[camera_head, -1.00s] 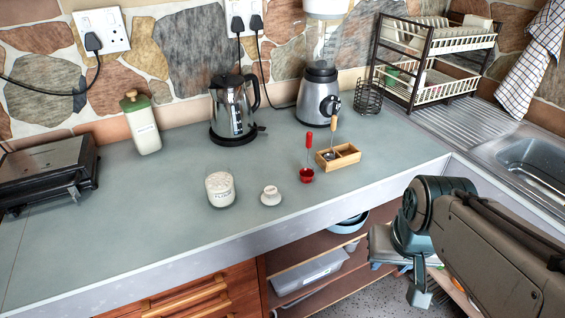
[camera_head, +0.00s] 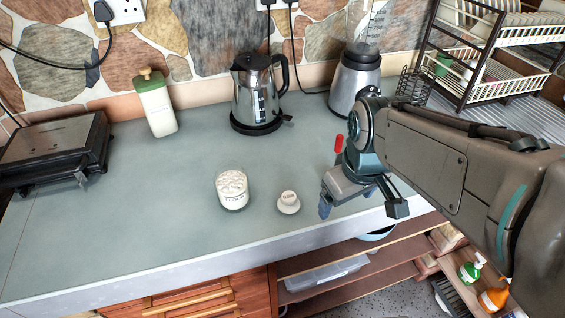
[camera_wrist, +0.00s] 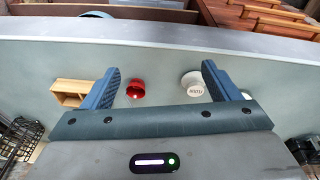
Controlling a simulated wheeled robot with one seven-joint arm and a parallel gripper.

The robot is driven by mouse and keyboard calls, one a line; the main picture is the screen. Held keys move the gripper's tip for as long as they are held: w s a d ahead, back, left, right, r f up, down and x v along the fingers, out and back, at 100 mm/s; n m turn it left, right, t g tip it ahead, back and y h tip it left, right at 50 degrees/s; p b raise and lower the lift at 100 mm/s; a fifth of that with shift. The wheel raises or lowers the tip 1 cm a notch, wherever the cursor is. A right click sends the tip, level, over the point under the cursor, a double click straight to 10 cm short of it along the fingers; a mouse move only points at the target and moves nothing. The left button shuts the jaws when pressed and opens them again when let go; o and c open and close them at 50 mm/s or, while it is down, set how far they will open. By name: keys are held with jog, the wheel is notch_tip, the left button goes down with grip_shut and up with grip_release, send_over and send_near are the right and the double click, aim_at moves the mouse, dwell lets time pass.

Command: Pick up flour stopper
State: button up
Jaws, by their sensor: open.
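The white flour stopper (camera_head: 288,202) stands on the grey-green counter, to the right of the glass flour jar (camera_head: 232,190). In the wrist view the stopper (camera_wrist: 193,83) shows just inside the right-hand finger, with a sliver of the jar (camera_wrist: 246,95) beyond that finger. My gripper (camera_head: 361,206) is over the counter near its front edge, right of the stopper and apart from it. Its blue fingers (camera_wrist: 161,70) are spread wide with nothing held between them.
A red scoop (camera_wrist: 136,88) and a wooden box (camera_wrist: 70,92) are near the left finger; in the head view my arm mostly hides them. A kettle (camera_head: 257,95), a green-lidded canister (camera_head: 156,105) and a grill (camera_head: 55,150) stand further back. Counter left of the jar is clear.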

jog(key=w+a+r+n+g, duration=0.1)
jog(key=w+a+r+n, duration=0.35)
jog(key=n, duration=0.65)
jog(key=n+g+p, duration=0.1)
jog(key=n+p, duration=0.1)
jog(key=n, duration=0.6)
send_over(289, 196)
jog(key=f, duration=0.2)
notch_tip(289, 196, down, 13)
jog(key=c, duration=1.1)
